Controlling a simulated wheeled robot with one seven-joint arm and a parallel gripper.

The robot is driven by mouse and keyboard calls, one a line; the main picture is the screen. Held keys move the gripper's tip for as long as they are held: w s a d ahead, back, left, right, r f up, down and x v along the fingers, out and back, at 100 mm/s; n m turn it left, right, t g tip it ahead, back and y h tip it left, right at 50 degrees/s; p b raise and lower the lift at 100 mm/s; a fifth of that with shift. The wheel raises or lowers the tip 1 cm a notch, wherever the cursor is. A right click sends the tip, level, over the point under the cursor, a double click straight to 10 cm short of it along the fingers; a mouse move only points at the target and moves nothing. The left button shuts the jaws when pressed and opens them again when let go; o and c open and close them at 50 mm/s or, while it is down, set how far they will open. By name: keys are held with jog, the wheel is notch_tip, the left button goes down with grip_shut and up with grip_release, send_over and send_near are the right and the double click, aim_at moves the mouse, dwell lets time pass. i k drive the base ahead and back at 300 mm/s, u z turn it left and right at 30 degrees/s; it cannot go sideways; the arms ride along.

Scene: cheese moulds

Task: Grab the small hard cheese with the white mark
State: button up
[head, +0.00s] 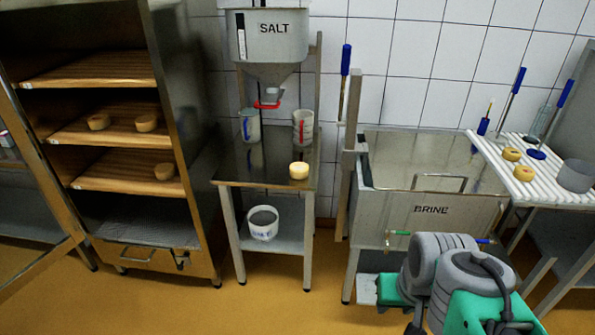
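Several small round cheeses are in the head view. A pale yellow cheese (299,171) sits on the front right of the metal table under the salt hopper. Two tan cheeses, a left one (98,122) and a right one (146,122), lie on the middle wooden shelf. Another tan cheese (164,171) is on the shelf below, at its right end. Two yellow cheeses, one behind (511,154) and one in front (524,173), rest on the white ribbed rack. I cannot make out a white mark on any. My arm shows at the lower right; its gripper fingers are not visible.
The salt hopper (270,42) hangs over the metal table (240,172), with two cups at its back. The brine tank (425,216) stands between table and rack. A grey pot (575,176) is on the rack. The cabinet (180,110) is open; floor is clear in front.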

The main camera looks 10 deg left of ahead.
aim_at(299, 170)
jog(key=u, duration=1)
jog(key=i, duration=1.4)
jog(key=u, duration=0.85)
jog(key=i, duration=0.2)
jog(key=u, duration=0.25)
